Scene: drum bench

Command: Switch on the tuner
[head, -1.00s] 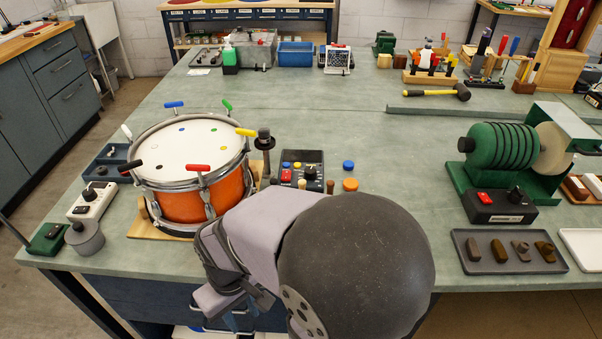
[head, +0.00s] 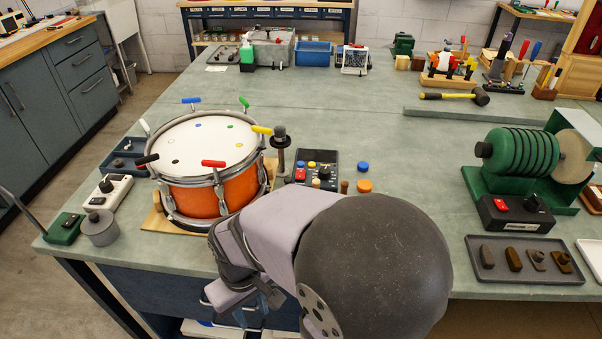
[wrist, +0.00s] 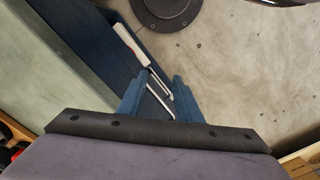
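A dark box with coloured buttons and a knob (head: 318,165) stands on the bench just right of the orange drum (head: 195,203); it looks like the tuner, but I cannot read any label. My arm crosses the bench just in front of it. My gripper (wrist: 160,88) shows in the wrist view with its two blue fingers apart and nothing between them. It points down past the bench's front edge, over the blue bench front and the floor, away from the box. In the head view the fingers are mostly hidden by my arm.
Coloured drum keys ring the drum. A white box with a black knob (head: 108,192) and a green box (head: 65,229) stand left of it. Blue and orange caps (head: 363,186) lie right of the dark box. A green machine (head: 525,160) stands at right. Mid-bench is clear.

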